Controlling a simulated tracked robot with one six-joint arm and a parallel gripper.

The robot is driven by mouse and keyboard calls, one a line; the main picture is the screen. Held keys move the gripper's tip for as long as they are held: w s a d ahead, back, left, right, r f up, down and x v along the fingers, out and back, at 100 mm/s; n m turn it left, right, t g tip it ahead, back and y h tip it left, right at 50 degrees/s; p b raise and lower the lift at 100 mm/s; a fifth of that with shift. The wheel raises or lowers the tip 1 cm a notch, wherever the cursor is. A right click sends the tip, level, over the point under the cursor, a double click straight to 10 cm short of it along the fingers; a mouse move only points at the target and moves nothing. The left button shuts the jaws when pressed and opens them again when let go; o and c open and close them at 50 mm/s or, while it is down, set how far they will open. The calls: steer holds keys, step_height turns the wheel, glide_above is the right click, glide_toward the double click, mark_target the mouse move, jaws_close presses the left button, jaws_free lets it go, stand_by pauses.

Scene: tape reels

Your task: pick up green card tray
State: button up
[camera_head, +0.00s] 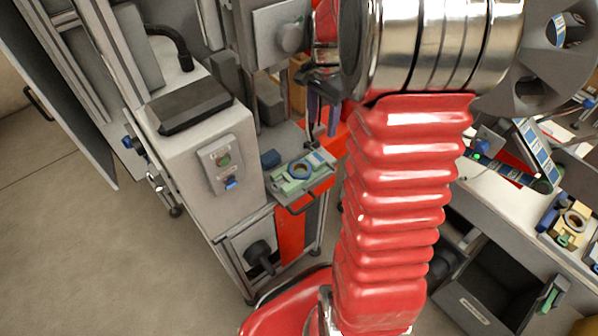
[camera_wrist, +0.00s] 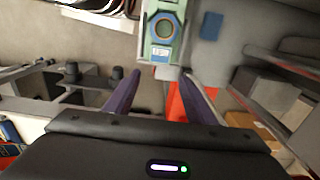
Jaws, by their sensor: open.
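The green card tray (camera_head: 283,185) lies on a grey ledge at the front of a machine, with a blue-rimmed ring on it. In the wrist view the tray (camera_wrist: 150,48) lies ahead of the fingertips, lengthwise and roughly centred between them. My gripper (camera_head: 321,136) is above the ledge, by the tray's far right side in the head view. In the wrist view its two purple fingers (camera_wrist: 159,75) are apart, with nothing held between them. The tray's near end is close to the fingertips; I cannot tell the exact height gap.
A small blue block (camera_head: 270,159) sits beside the tray. The grey machine box (camera_head: 205,150) stands to the left. Grey blocks and a brown box (camera_wrist: 252,128) are right of my fingers. An open drawer (camera_head: 490,290) and a bench with similar parts (camera_head: 572,222) are at right.

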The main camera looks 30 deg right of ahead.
glide_above(318, 157)
steer(key=f, duration=0.8)
steer(key=shift+d+f, duration=0.3)
steer(key=shift+a+f, duration=0.2)
steer(key=shift+f, duration=2.35)
steer(key=shift+c, duration=0.5)
steer(key=c, duration=0.8)
steer(key=shift+c, duration=0.2)
